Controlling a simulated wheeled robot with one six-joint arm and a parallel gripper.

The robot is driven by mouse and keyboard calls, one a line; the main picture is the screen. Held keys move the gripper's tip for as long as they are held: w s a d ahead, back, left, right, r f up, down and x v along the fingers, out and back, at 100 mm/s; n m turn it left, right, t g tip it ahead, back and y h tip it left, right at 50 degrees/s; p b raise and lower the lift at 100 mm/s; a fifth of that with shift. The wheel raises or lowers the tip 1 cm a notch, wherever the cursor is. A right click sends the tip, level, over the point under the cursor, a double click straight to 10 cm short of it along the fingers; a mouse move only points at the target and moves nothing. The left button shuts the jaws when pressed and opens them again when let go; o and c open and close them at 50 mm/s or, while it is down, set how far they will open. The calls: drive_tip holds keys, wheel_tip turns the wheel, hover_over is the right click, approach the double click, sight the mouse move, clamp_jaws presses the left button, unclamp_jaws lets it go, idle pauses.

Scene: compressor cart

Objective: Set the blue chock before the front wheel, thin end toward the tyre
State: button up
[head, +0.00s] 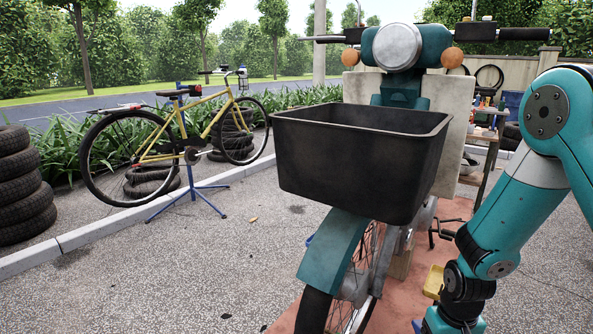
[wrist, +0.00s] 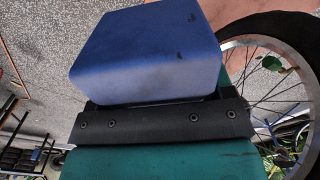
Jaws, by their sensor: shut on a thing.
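The blue chock (wrist: 145,50) fills the upper middle of the wrist view, a smooth block with a few dark marks. My gripper (wrist: 165,122) is shut on it, its dark screwed finger pressed along the chock's lower edge. Which end of the chock is thin cannot be told. A spoked wheel (wrist: 240,44) with a dark tyre stands to the right, partly hidden behind the chock; a gap cannot be judged. In the head view the front wheel (head: 313,311) shows under the teal mudguard, cut off at the bottom. My gripper's fingers are out of that frame.
A black front box (head: 360,155) on the teal moped hides much of the area behind it. A yellow object (head: 433,281) lies beside my arm at right. A yellow bicycle (head: 190,130) on a stand and tyre stacks (head: 22,190) are at left. Paving left of the wheel is open.

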drive_tip(key=r+p, duration=0.7)
drive_tip(key=s+r+p, duration=0.1)
drive_tip(key=r+p, duration=0.2)
drive_tip(key=p, duration=0.1)
drive_tip(key=shift+r, duration=0.15)
